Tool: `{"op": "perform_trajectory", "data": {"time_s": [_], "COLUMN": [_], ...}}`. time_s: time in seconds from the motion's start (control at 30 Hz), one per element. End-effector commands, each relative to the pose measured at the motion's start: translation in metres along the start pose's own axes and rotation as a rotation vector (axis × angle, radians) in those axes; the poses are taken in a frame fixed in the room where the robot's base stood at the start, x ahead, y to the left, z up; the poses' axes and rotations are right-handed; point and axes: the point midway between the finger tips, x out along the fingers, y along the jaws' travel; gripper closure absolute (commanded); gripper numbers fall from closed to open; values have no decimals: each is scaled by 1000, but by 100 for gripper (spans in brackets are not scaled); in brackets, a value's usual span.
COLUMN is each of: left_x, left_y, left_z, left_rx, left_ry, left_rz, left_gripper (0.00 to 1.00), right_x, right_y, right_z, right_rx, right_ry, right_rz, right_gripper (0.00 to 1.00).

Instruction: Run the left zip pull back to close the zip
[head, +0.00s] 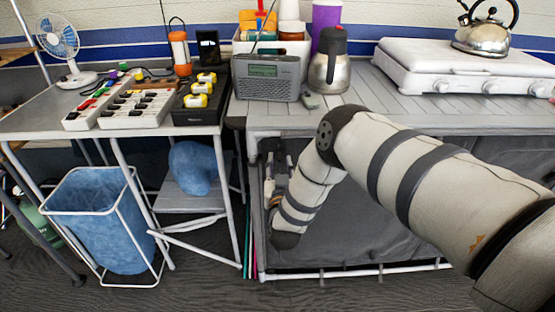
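The grey fabric front (365,225) of the unit under the slatted counter hangs between white tube legs. My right arm comes in from the right, crosses this front and bends down at its left part. My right gripper (272,172) is at the left edge of the front, close to the left white leg, below the counter edge. It is small and partly hidden by my own wrist, so I cannot tell whether its fingers are open or shut. I cannot make out the left zip pull or the zip line there. My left gripper is not in view.
A radio (268,78), a steel jug (328,72) and a white stove (465,68) with a kettle (486,30) stand on the counter. Left of the unit are a side table (40,118) and a blue bag in a white frame (100,215). Floor in front is clear.

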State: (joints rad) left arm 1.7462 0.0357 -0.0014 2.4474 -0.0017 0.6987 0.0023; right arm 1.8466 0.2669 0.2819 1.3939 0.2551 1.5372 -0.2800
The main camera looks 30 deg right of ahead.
Motion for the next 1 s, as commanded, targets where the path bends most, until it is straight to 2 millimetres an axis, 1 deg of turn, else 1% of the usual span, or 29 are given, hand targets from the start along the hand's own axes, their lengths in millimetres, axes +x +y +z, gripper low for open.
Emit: {"op": "perform_trajectory", "data": {"time_s": [0.03, 0.1, 0.2, 0.3, 0.47, 0.5, 0.57, 0.6, 0.63, 0.87, 0.93, 1.0], "left_x": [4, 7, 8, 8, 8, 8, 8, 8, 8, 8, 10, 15], "left_y": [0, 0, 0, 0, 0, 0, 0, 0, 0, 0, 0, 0], "left_z": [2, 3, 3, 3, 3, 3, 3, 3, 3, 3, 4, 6], "left_rx": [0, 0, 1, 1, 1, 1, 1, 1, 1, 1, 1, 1], "left_ry": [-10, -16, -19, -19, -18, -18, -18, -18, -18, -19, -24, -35], "left_rz": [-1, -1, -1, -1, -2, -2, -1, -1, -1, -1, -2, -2], "left_gripper": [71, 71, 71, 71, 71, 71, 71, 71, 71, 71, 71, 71], "right_x": [9, 19, 28, 32, 32, 32, 32, 31, 31, 31, 31, 30], "right_y": [1, 1, 1, 0, 0, 0, 0, 0, 0, 0, 0, 0], "right_z": [3, 3, 2, 1, 0, 0, 0, 0, 0, 1, 4, 12], "right_rx": [-2, -2, -1, -1, 0, 0, 0, 0, 0, -1, -2, -4], "right_ry": [-1, -2, -2, -1, -1, -1, -1, -1, -1, -2, -3, -6], "right_rz": [1, 2, 1, 0, 0, 0, 0, 0, 0, -1, -1, -1], "right_gripper": [71, 71, 71, 71, 71, 75, 89, 98, 100, 100, 100, 100]}}
